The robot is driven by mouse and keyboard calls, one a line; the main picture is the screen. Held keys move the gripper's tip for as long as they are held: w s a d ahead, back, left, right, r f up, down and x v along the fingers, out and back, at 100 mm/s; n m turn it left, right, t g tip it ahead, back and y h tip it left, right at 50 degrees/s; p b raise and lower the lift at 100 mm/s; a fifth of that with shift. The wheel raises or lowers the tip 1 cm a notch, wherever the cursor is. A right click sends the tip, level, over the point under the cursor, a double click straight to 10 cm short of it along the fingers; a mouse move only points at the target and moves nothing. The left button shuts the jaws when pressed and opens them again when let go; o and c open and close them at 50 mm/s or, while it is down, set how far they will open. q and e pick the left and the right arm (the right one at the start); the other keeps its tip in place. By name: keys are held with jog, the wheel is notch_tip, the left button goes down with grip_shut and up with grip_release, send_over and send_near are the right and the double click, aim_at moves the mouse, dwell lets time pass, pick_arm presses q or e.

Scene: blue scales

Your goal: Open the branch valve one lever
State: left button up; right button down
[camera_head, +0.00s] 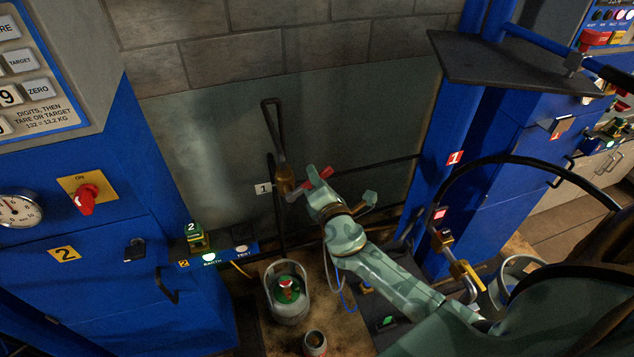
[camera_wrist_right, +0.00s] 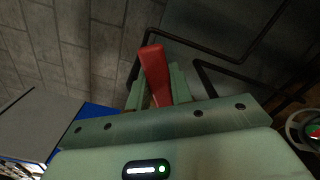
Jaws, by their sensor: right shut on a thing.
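The branch valve one lever (camera_head: 326,173) is red and sticks out to the right from a brass valve body (camera_head: 285,182) on a dark pipe, beside a white tag marked 1 (camera_head: 263,189). My right gripper (camera_head: 312,182) is at the lever, with its fingers around it. In the right wrist view the red lever (camera_wrist_right: 155,70) stands between the two pale green fingers (camera_wrist_right: 156,98), which are shut on it. The inner end of the lever is partly hidden by the fingers. My left gripper is not in view.
A gas cylinder (camera_head: 288,298) with a green top stands on the floor below. A blue cabinet marked 2 (camera_head: 64,254) is at the left, and a blue column with a red tag 1 (camera_head: 455,158) is at the right. Dark pipes run along the wall panel.

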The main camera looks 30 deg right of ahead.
aim_at(306, 182)
jog(key=shift+a+r+n+p, duration=0.4)
jog(key=shift+r+n+p, duration=0.3)
jog(key=shift+n, duration=0.2)
jog(key=shift+w+a+r+n+p, duration=0.15)
jog(key=shift+a+r+n+p, duration=0.4)
jog(key=shift+n, duration=0.35)
jog(key=shift+w+a+r+n+p, duration=0.2)
jog(key=shift+a+n+p, duration=0.25)
jog(key=shift+n+p, duration=0.4)
jog(key=a+n, duration=0.1)
jog(key=a+n+p, duration=0.1)
jog(key=n, duration=0.1)
jog(key=shift+w+r+n, duration=0.15)
jog(key=shift+r+n, duration=0.1)
jog(key=shift+r, duration=0.05)
jog(key=shift+w+a+n+p, duration=0.2)
jog(key=shift+a+n+p, duration=0.55)
jog(key=shift+n, duration=0.35)
jog(key=shift+a+n, duration=0.15)
jog(key=shift+n, duration=0.15)
jog(key=shift+f, duration=0.1)
jog(key=c, duration=1.2)
grip_release()
jog(key=shift+c, duration=0.2)
